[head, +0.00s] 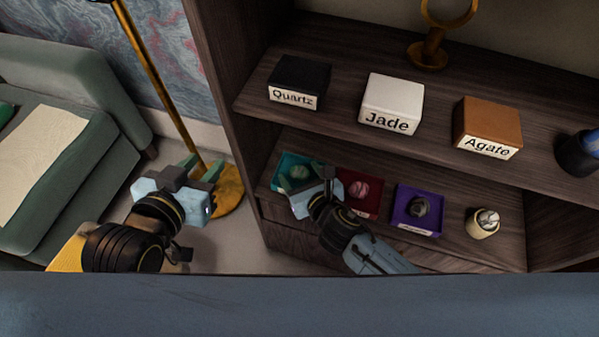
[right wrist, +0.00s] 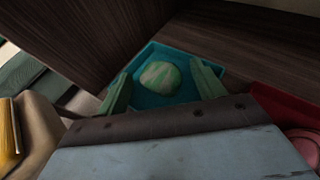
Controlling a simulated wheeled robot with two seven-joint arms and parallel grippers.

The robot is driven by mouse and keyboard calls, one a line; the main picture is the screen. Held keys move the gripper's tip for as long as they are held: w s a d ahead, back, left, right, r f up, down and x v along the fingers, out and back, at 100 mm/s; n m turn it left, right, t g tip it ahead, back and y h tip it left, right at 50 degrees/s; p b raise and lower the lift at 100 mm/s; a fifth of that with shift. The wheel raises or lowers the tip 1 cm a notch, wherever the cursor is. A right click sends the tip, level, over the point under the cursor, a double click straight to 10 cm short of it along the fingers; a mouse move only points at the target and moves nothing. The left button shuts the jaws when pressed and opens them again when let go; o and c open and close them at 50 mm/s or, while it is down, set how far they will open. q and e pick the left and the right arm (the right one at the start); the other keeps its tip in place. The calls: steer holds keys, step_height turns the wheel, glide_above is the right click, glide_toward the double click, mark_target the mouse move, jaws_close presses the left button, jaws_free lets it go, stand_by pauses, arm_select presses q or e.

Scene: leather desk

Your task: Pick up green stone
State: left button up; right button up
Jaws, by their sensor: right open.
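The green stone (head: 299,172) is pale green with lighter bands and lies in a teal tray (head: 283,184) on the lower shelf. In the right wrist view, the stone (right wrist: 160,77) sits in the teal tray (right wrist: 150,102) between and beyond the fingertips. My right gripper (head: 308,182) is open over the front of this tray, with its green fingers (right wrist: 162,88) either side of the stone. No contact with the stone shows. My left gripper (head: 203,172) is held out left of the shelf unit, over the floor, with its two fingers apart and nothing between them.
A red tray (head: 372,207) with a pinkish stone and a purple tray (head: 419,213) with a dark stone stand to the right. Boxes labelled Quartz (head: 299,80), Jade (head: 392,100) and Agate (head: 488,125) stand above. The shelf's side panel (head: 222,70) is close on the left.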

steer(key=c, duration=1.1)
